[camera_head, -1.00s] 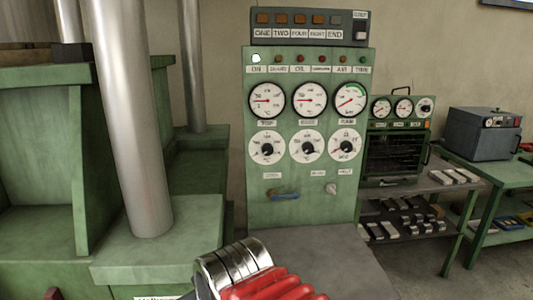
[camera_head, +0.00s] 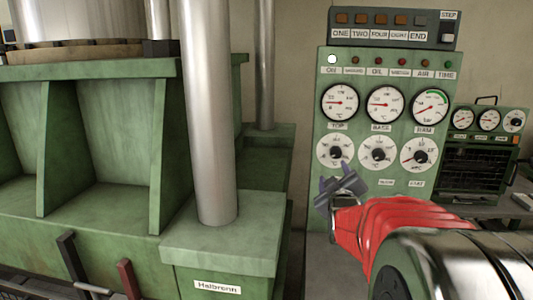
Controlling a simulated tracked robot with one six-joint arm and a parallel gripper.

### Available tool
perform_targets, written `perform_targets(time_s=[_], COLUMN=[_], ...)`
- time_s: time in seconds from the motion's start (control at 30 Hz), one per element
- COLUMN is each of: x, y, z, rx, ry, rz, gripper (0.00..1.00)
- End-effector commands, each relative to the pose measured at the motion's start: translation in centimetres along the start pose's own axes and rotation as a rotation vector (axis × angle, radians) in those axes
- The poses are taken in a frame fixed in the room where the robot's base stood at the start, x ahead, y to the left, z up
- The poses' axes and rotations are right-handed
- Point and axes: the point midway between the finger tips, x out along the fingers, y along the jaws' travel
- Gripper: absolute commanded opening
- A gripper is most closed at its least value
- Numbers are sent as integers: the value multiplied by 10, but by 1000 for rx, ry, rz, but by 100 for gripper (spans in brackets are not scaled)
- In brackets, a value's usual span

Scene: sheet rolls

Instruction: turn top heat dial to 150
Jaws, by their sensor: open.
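The green control panel (camera_head: 400,72) stands right of centre. Its left white dial, the top heat dial (camera_head: 335,142), has a black knob and sits under the gauge labelled TOP (camera_head: 339,102). Its figures are too small to read. My gripper (camera_head: 339,188), dark and at the end of my red wrist, is open just below this dial in the picture. It covers the lower panel there, and I cannot tell its distance from the panel. The knob shows clear of the jaws.
The base dial (camera_head: 379,151) and ram dial (camera_head: 419,154) sit to the right. A step box (camera_head: 395,29) tops the panel. Left stands a green press (camera_head: 110,150) with a metal column (camera_head: 207,120). A small green oven (camera_head: 485,150) stands at right.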

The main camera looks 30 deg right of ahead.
Motion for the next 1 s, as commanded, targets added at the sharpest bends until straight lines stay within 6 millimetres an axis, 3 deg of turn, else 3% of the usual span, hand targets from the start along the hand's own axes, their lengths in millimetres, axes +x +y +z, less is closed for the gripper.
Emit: perform_targets(time_s=[0.17,0.63,1.0], x=[9,14,50], y=[17,16,18], z=[8,8,7], rx=[-36,-38,-37], ry=[19,21,21], rz=[54,53,53], gripper=[51,51,51])
